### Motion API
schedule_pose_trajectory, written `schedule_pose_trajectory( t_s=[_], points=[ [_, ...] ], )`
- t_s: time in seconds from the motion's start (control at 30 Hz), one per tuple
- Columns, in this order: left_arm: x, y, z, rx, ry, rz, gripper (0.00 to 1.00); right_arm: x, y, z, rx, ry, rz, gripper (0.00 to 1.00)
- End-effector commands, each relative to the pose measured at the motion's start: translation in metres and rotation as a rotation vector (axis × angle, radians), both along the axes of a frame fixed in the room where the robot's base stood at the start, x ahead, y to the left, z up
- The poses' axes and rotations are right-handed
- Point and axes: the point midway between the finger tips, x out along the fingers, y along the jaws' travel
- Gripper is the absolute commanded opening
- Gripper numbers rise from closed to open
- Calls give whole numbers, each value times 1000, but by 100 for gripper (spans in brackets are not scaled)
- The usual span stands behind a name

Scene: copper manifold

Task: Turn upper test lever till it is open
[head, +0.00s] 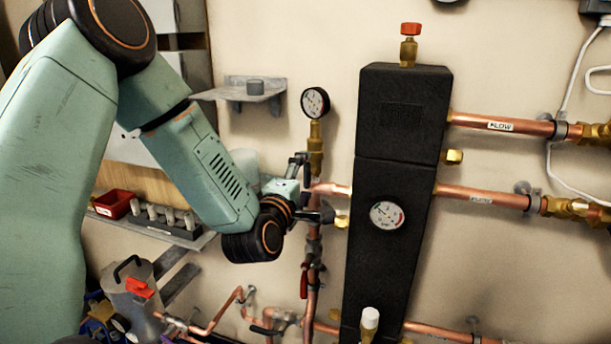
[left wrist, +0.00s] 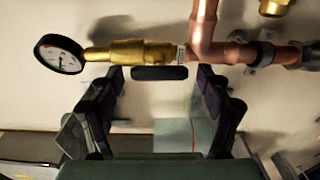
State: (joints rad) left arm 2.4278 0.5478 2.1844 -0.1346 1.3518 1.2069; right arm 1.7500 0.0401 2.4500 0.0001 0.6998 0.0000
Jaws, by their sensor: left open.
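The upper test lever (left wrist: 160,72) shows in the left wrist view as a short black bar. It lies parallel to the brass valve (left wrist: 140,52), just on the gripper's side of it. A round gauge (left wrist: 59,54) sits at the valve's end; it also tops the vertical pipe in the head view (head: 315,103). My left gripper (left wrist: 157,80) is open, its dark fingers to either side of the lever with gaps. In the head view my left gripper (head: 312,188) is at the pipe below the gauge, and it hides the lever there. My right gripper is not in view.
A black insulated block (head: 400,130) with its own gauge stands close to the right. A red lever (head: 304,281) is lower on the pipe. A small metal shelf (head: 240,95) and a red bin (head: 114,204) are at the left. Copper pipes (head: 515,125) run right.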

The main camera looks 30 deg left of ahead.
Motion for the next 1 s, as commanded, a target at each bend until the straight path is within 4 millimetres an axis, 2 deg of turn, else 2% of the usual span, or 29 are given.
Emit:
schedule_pose_trajectory(
  t_s=[0.2,0.43,0.83,1.0],
  points=[
    [-34,-8,0,-6,0,0,77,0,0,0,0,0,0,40],
    [-56,-14,0,-3,-1,-1,77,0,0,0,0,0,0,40],
    [-58,-15,1,0,-2,0,77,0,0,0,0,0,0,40],
    [-45,-11,0,6,-2,-2,77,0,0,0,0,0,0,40]
  ],
)
